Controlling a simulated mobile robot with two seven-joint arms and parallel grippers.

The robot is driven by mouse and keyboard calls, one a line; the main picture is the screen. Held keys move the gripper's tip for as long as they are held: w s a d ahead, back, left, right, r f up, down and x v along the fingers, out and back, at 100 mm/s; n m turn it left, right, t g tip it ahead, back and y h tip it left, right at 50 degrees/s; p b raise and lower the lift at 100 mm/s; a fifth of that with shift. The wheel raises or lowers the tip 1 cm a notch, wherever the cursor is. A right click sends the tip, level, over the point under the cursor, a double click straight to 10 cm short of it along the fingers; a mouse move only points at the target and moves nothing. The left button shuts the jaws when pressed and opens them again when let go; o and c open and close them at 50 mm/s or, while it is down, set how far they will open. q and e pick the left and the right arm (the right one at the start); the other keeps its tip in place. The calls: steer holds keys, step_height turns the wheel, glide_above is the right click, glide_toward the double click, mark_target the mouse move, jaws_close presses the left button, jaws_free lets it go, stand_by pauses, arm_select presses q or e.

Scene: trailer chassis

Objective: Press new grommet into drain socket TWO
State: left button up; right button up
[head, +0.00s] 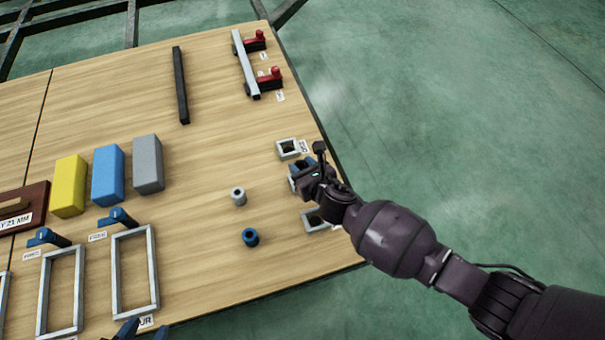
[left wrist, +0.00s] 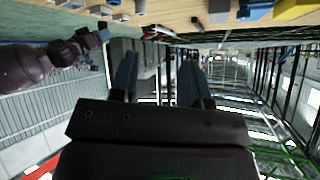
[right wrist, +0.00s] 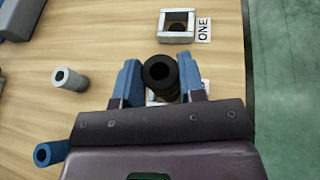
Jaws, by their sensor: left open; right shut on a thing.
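My right gripper (head: 303,180) is shut on a black grommet (right wrist: 160,75), a hollow cylinder, held between its blue fingers in the right wrist view. It is over the middle of a row of pale square sockets. A sliver of that middle socket (right wrist: 153,99) shows beneath the grommet; its label is hidden, and I cannot tell whether the grommet is touching it. The socket labelled ONE (right wrist: 176,27) is just beyond. My left gripper (left wrist: 158,78) is open and empty; its blue fingertips show at the bottom edge of the head view (head: 140,331).
A third square socket (head: 316,221) is partly behind my right arm. A grey cylinder (head: 238,196) and a blue one (head: 250,237) stand on the table to the left. Yellow (head: 69,186), blue (head: 108,174) and grey (head: 148,164) blocks stand further left. The table's right edge is close.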

step_height(320, 180, down, 5)
steer(key=shift+s+r+b, duration=0.15)
steer(key=shift+b, duration=1.05)
arm_select(q)
steer(key=shift+a+f+n+t, duration=0.2)
steer(key=shift+n+t, duration=0.1)
steer(key=shift+t, duration=0.3)
arm_select(e)
steer(key=shift+w+r, duration=0.15)
steer(key=shift+w, duration=0.05)
steer(key=o, duration=0.9)
steer(key=shift+f, duration=0.2)
